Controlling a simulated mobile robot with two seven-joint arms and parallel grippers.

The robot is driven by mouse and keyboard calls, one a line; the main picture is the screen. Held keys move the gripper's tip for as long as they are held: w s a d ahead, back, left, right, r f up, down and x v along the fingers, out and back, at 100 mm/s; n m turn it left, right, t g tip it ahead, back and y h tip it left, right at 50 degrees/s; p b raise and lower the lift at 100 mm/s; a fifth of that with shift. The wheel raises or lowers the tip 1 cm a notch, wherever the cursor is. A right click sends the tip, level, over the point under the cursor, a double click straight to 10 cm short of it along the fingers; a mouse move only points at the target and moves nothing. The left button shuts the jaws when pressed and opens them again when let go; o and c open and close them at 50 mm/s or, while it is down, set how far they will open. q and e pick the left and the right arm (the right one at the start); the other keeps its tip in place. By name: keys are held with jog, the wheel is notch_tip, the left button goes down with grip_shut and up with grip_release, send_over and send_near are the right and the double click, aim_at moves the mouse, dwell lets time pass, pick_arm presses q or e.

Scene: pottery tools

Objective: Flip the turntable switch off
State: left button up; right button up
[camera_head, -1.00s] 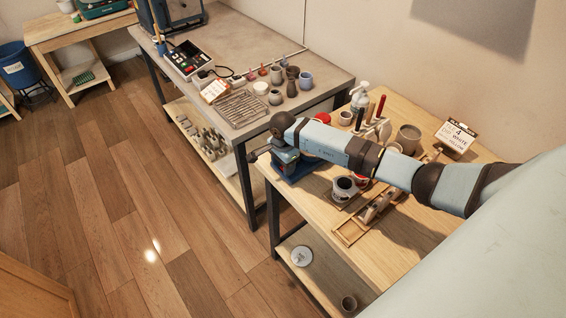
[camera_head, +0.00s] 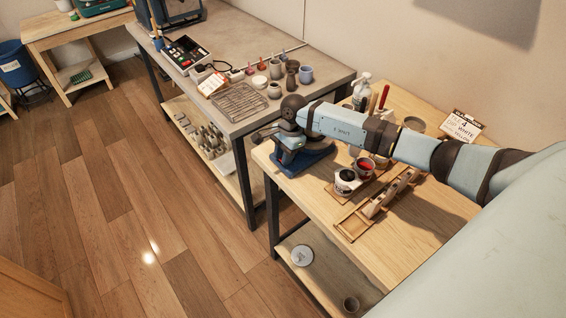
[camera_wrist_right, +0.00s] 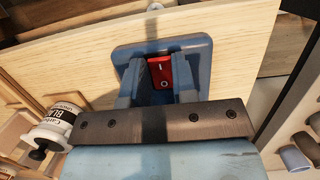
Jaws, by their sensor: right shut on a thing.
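The turntable's blue base (camera_head: 316,158) sits on the near left corner of the wooden table. Its red rocker switch (camera_wrist_right: 160,74) shows in the right wrist view, with the I mark above and the O mark below; I cannot tell which side is pressed in. My right gripper (camera_head: 288,156) is down at the base. In the right wrist view its blue fingers (camera_wrist_right: 158,88) stand on either side of the switch, closed on the switch part. The exact contact is partly hidden. My left gripper is not in view.
A white jar with a black label (camera_head: 346,181) and a red-filled pot (camera_head: 365,167) stand close to the right of the base. A wooden rack (camera_head: 378,203) lies nearer the front. A grey table (camera_head: 232,48) with pots and a control box is behind left.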

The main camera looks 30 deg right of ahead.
jog(key=o, duration=0.9)
jog(key=shift+d+r, duration=0.1)
jog(key=shift+r, duration=0.25)
jog(key=b+v, duration=0.1)
jog(key=v, duration=0.5)
jog(key=b+v, duration=0.1)
jog(key=v, duration=0.6)
jog(key=shift+d+b, duration=0.25)
jog(key=shift+b, duration=0.1)
